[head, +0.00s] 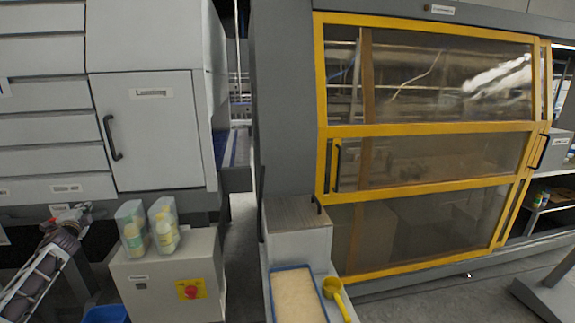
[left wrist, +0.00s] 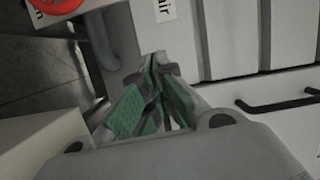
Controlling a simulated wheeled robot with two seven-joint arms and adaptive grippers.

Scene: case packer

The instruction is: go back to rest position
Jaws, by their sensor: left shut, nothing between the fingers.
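My left gripper (left wrist: 161,72) shows in the left wrist view, with green pads on its fingers. Its fingers are together at the tips and hold nothing. It is in front of grey-white panels and a dark handle (left wrist: 282,103). My right gripper is not in view.
A grey cabinet (head: 150,150) with a black handle stands at left. A control box (head: 170,280) with a red-yellow switch carries bottles in clear holders. A blue-rimmed tray (head: 272,300) and yellow scoop (head: 337,295) are at bottom centre. A yellow-framed machine door (head: 425,130) fills the right.

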